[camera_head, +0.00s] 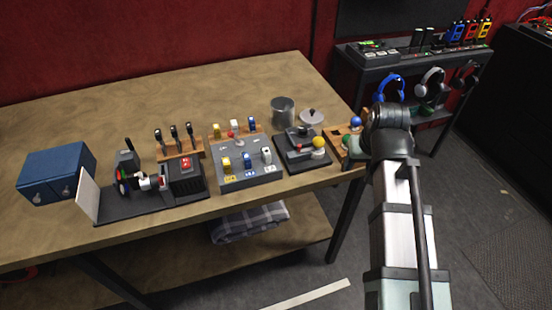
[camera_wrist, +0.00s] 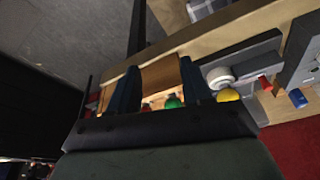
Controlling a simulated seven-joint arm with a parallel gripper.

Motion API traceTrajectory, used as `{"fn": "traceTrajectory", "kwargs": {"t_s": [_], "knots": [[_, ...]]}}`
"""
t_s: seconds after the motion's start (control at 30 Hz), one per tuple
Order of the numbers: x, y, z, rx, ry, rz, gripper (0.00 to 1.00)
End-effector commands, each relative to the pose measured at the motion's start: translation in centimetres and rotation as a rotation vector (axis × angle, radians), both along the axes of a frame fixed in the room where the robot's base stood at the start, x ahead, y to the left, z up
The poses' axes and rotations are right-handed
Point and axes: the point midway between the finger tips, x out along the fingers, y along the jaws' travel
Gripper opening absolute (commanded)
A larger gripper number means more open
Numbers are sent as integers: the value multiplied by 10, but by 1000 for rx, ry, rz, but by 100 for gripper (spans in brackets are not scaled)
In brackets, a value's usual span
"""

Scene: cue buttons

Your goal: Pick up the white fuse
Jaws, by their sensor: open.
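Two white fuse-like pieces show in the head view. One white piece (camera_head: 266,154) stands at the front right of the grey panel (camera_head: 250,180), beside a blue and a yellow one. Another white piece (camera_head: 234,125) stands in the wooden rack behind the panel, between a yellow and a blue one. I cannot tell which is the white fuse. My gripper (camera_wrist: 158,85) is open and empty in the wrist view, over the wooden board with coloured balls at the table's right end. It is well to the right of both white pieces.
A black device (camera_head: 185,175) and a blue box (camera_head: 56,172) are on the left. The table's back left is clear.

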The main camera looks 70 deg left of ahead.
Motion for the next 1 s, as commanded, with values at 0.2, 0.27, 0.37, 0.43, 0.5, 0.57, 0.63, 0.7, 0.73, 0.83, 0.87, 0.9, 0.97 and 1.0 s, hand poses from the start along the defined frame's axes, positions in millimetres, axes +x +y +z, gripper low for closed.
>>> {"fn": "traceTrajectory", "kwargs": {"t_s": [0.2, 0.27, 0.37, 0.43, 0.5, 0.57, 0.63, 0.7, 0.73, 0.83, 0.87, 0.9, 0.97, 1.0], "knots": [[-84, 41, 48, 36, -13, 148, 49], [-107, 48, 61, 45, -16, 186, 49], [-143, 58, 80, 58, -19, 246, 49], [-164, 62, 92, 66, -21, 281, 49], [-181, 65, 101, 73, -23, 308, 49], [-193, 67, 107, 79, -23, 326, 49], [-202, 68, 112, 82, -24, 341, 49], [-207, 69, 114, 84, -24, 350, 49], [-209, 69, 114, 84, -23, 352, 49], [-210, 72, 108, 83, -24, 355, 49], [-210, 73, 105, 82, -24, 355, 49], [-210, 75, 99, 81, -23, 354, 49], [-210, 78, 92, 82, -23, 354, 49], [-210, 80, 86, 82, -23, 354, 49]]}}
